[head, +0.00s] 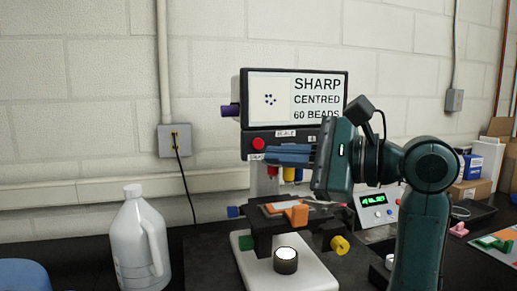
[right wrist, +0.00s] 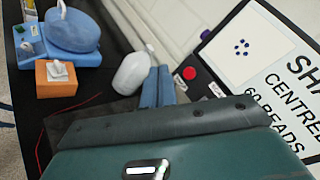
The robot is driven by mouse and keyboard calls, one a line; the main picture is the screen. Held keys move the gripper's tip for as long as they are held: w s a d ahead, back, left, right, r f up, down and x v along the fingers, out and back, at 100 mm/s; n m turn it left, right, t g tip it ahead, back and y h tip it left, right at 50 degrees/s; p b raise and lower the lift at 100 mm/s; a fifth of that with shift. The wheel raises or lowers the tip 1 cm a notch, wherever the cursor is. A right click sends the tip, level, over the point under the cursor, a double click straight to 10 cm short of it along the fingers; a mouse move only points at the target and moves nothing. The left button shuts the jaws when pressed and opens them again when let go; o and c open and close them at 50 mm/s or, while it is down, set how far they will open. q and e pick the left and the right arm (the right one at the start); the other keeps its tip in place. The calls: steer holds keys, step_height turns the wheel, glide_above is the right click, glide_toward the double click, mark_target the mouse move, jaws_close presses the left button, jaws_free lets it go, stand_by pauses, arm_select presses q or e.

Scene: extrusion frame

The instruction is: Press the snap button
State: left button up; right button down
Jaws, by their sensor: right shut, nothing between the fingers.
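A round red button (head: 258,144) sits on the dark front panel under the screen of the microscope-like device. It also shows in the right wrist view (right wrist: 189,73). A small label below it is partly covered and I cannot read it. My right gripper (head: 268,156) has its blue fingers shut together and empty, pointing left, just below and right of the button. In the right wrist view the fingertips (right wrist: 159,70) are left of the button with a visible gap. I see no contact with the button. My left gripper is not in view.
The screen (head: 297,98) reads "SHARP CENTRED 60 BEADS". Below the panel is the stage with an orange clip (head: 297,214) and a lit lamp (head: 286,261). A white jug (head: 140,245) stands left. A display box (head: 376,208) and cartons (head: 470,190) are at right.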

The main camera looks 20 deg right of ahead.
mark_target(258, 144)
arm_select(q)
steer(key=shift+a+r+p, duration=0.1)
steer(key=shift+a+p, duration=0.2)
steer(key=shift+p, duration=0.25)
arm_select(e)
steer(key=w, duration=0.4)
steer(key=shift+w+a, duration=0.1)
steer(key=shift+w, duration=0.3)
arm_select(q)
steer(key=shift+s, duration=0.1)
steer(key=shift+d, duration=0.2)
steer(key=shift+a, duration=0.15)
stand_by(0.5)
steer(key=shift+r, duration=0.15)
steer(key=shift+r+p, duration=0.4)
steer(key=shift+p, duration=0.1)
arm_select(e)
steer(key=shift+w, duration=0.4)
